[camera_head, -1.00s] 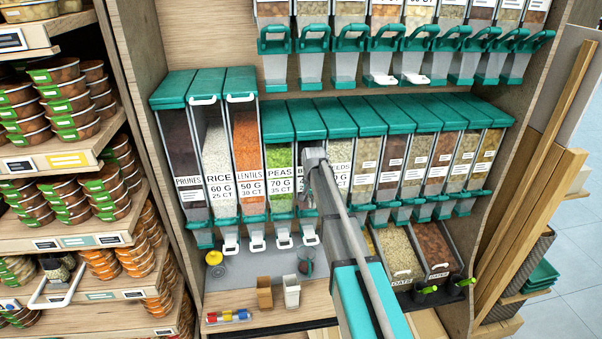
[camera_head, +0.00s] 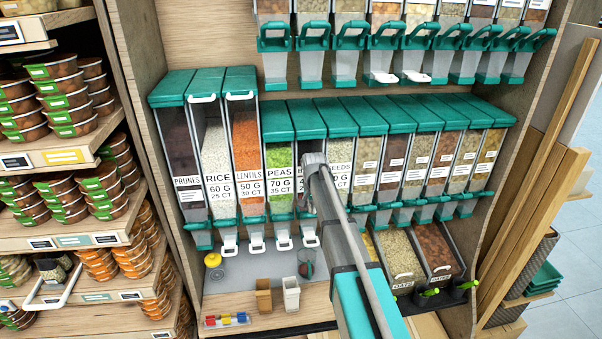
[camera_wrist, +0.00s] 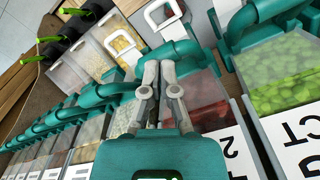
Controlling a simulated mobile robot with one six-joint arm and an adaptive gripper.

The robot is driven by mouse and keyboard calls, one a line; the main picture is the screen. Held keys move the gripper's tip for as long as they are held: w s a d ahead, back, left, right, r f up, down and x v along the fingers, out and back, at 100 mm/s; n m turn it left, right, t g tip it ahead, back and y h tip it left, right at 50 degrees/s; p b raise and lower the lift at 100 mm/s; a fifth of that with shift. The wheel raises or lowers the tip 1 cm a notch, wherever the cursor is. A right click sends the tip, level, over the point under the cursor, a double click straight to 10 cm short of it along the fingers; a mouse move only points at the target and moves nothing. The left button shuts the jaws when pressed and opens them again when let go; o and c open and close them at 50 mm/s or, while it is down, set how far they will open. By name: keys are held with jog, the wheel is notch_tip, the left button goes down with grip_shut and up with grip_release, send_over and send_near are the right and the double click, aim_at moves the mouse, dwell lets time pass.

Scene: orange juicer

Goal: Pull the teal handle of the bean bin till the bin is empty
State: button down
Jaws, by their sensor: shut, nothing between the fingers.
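The bean bin (camera_head: 307,121) stands between the peas and seeds bins; my arm covers most of its front and label in the head view. In the wrist view its clear wall (camera_wrist: 212,121) shows dark red contents. Its teal handle (camera_wrist: 181,55) is just beyond my fingertips, with a white loop by it. My gripper (camera_wrist: 161,68) is shut and empty, with its fingers together close to the handle; I cannot tell whether they touch it. In the head view my gripper (camera_head: 309,207) is in front of the bin, with its tips hard to make out.
The peas bin (camera_head: 280,170) is close on the left and the seeds bin (camera_head: 340,165) on the right. Below stand a small clear cup (camera_head: 306,264), a brown cup (camera_head: 264,297) and a white cup (camera_head: 291,294). Open bins (camera_head: 400,250) sit at lower right.

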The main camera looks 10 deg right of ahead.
aim_at(313, 216)
jog(key=shift+f, duration=0.2)
jog(key=f+b, duration=0.2)
jog(key=s+f+b, duration=0.1)
jog(key=f+b, duration=0.1)
jog(key=b, duration=0.1)
jog(key=shift+f, duration=0.25)
dwell(0.8)
dwell(0.5)
jog(key=shift+w+r+p, duration=0.2)
jog(key=shift+r+p, duration=1.05)
jog(key=shift+w+r+p, duration=0.15)
jog(key=shift+r+p, duration=1.05)
jog(key=shift+p, duration=0.1)
jog(key=shift+w+r+p, duration=0.2)
jog(key=shift+r+p, duration=1.05)
jog(key=shift+f, duration=0.25)
jog(key=shift+f+b, duration=1.1)
jog(key=shift+b, duration=0.25)
